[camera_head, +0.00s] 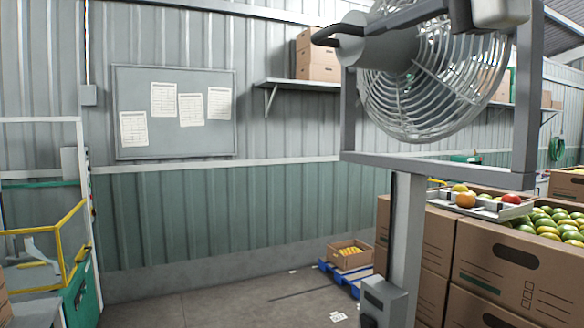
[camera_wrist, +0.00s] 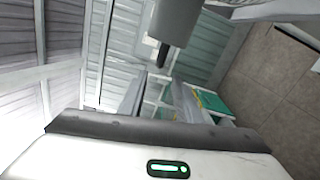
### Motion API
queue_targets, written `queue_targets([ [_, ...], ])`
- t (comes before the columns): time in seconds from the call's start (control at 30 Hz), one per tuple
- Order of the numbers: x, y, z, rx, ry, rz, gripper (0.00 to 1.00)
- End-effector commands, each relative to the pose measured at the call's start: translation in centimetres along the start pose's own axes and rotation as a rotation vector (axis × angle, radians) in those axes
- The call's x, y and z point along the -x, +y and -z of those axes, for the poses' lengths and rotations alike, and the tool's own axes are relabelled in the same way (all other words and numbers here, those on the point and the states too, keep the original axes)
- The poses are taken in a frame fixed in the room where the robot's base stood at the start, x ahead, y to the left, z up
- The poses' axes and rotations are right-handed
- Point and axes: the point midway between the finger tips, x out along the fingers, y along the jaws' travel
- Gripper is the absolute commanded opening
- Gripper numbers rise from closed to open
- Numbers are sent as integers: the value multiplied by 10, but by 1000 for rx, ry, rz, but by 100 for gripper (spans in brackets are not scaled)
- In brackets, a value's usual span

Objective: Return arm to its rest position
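The task names no object other than my arm. In the wrist view, a pale housing with a green light (camera_wrist: 168,169) and a dark upper edge fills the bottom; it looks like part of my own body. A grey block (camera_wrist: 176,20) with a small dark tip hangs in from the top; I cannot tell whether it belongs to my arm. Nothing is visibly held. The head view shows no clear part of my gripper.
A caged fan (camera_head: 430,75) on a grey post stands close at right. A yellow-railed station (camera_head: 62,240) stands at left. The floor (camera_head: 215,300) between is mostly clear.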

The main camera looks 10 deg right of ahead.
Motion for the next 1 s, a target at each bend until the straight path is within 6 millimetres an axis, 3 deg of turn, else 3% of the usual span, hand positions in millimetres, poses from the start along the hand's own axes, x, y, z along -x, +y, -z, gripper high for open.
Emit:
queue_targets([
  [0.07,-4,-7,5,-37,0,28,31],
  [0.17,-17,-38,22,-173,-10,122,31],
  [0.27,-32,-95,44,-418,-64,277,31],
  [0.4,-36,-199,70,-834,-249,503,31],
  [0.6,-3,-335,94,-1364,-657,697,31],
  [0.7,19,-380,102,-1541,-844,729,31],
  [0.83,38,-413,110,-1670,-997,736,31],
  [1.0,43,-423,112,-1712,-1046,733,31],
])
